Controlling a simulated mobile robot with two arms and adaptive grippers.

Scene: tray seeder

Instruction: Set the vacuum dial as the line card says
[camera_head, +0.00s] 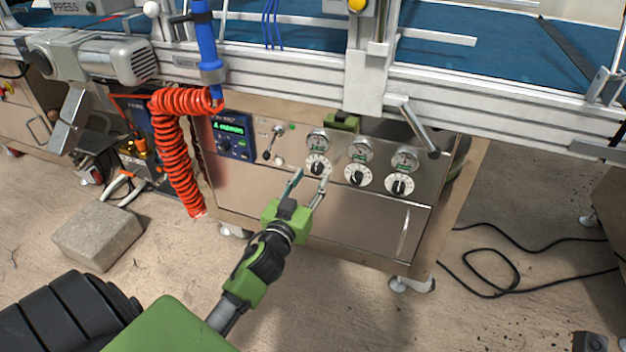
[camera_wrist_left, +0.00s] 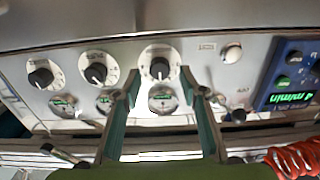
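Three round white dials with black knobs sit in a row on the steel panel: the left dial (camera_head: 317,166), the middle dial (camera_head: 357,175) and the right dial (camera_head: 399,185). Their labels are too small to read, so I cannot tell which is the vacuum dial. My left gripper (camera_head: 308,182) is open and empty, just in front of and below the left dial. In the upside-down left wrist view, that dial (camera_wrist_left: 160,66) shows between and beyond the open fingers (camera_wrist_left: 167,92), apparently apart from them. My right gripper is not seen. I cannot identify a line card.
Small gauges (camera_head: 360,150) sit above the dials. A blue control box with a green display (camera_head: 231,135) and a lever (camera_head: 273,140) are to the left. A red coiled hose (camera_head: 176,150) hangs further left. A silver handle (camera_head: 420,130) juts out at the upper right.

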